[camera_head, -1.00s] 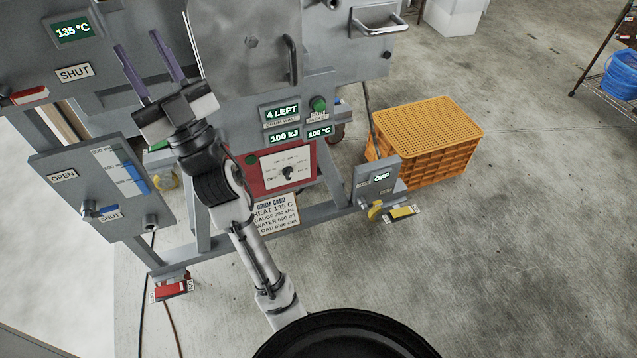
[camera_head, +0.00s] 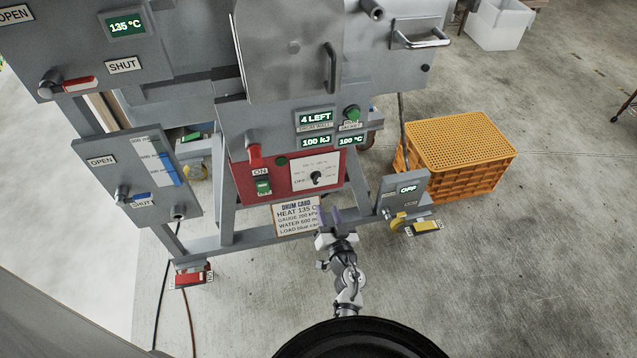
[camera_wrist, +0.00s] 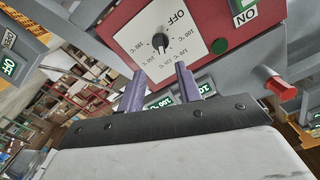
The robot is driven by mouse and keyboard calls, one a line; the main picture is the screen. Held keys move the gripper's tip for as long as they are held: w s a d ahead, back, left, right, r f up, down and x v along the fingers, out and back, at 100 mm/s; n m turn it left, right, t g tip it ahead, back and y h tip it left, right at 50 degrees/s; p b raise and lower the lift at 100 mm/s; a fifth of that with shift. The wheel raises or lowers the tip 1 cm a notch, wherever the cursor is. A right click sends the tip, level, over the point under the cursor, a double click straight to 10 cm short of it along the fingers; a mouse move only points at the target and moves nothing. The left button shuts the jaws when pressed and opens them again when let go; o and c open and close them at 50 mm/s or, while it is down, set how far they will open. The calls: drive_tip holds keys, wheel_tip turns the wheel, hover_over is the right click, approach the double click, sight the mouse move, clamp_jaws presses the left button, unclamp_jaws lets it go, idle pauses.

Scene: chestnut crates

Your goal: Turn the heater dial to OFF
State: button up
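The heater dial (camera_head: 316,178) is a small black knob on a white plate marked OFF and several temperatures, on the machine's red panel (camera_head: 245,180). In the wrist view the dial (camera_wrist: 162,43) shows upside down, beyond my fingers; I cannot tell surely which mark it points at. My gripper (camera_head: 328,216) is below the dial in the head view, in front of the drum card. In the wrist view my gripper (camera_wrist: 161,80) has its two purple fingers apart, with nothing between them. The fingers look clear of the knob.
A red lever (camera_head: 254,155) and a green ON switch (camera_head: 263,187) sit left of the dial plate. The drum card (camera_head: 297,214) hangs below. A grey OFF box (camera_head: 404,192) juts out at the right, near an orange crate (camera_head: 457,150). The floor in front is mostly clear.

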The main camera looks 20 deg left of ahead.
sight(318, 181)
drive_tip(key=b+x, duration=0.1)
drive_tip(key=x, duration=1)
drive_tip(key=shift+w+a+b, duration=0.2)
drive_tip(key=shift+b, duration=0.2)
drive_tip(key=shift+r, duration=0.1)
drive_tip(key=c, duration=0.6)
